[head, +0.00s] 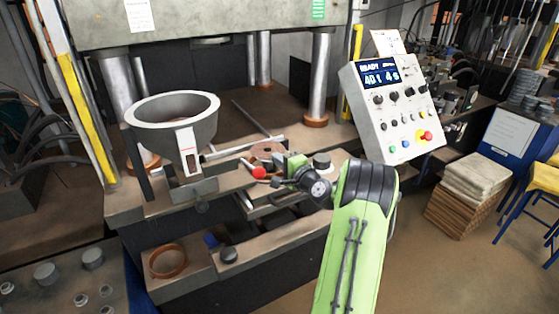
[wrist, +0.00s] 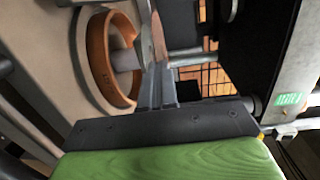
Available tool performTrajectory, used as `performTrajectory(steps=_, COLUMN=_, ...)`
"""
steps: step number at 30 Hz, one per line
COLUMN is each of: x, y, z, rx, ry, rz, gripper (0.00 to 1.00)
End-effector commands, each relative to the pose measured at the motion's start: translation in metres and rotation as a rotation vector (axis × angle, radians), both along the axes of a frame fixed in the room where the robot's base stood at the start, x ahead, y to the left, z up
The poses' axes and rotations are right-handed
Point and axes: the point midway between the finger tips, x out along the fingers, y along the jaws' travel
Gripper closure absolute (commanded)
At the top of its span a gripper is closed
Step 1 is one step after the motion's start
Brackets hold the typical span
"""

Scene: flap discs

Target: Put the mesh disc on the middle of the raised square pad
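A round reddish-brown disc (head: 266,149), which I take to be the mesh disc, shows at the front of the press bed. My gripper (head: 282,161) is right at its near edge, at the end of my green arm. In the wrist view, the fingers (wrist: 156,75) are close together in the middle, with a thin brownish edge (wrist: 159,35) between their far ends. This looks like the disc seen edge-on and gripped. Its mesh face does not show there. I cannot clearly make out the raised square pad in either view.
A grey funnel (head: 172,122) stands left of the disc. A control panel (head: 392,108) stands to the right. Steel columns (head: 320,75) rise behind; one orange collar (wrist: 98,58) shows in the wrist view. A brown ring (head: 168,261) lies on the lower shelf.

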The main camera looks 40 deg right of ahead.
Motion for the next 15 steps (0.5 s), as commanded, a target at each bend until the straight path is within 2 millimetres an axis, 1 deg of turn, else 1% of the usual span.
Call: performTrajectory(steps=15, x=0.0, y=0.0, z=-0.0038, rx=0.0, ry=0.0, rz=0.0, gripper=1.0)
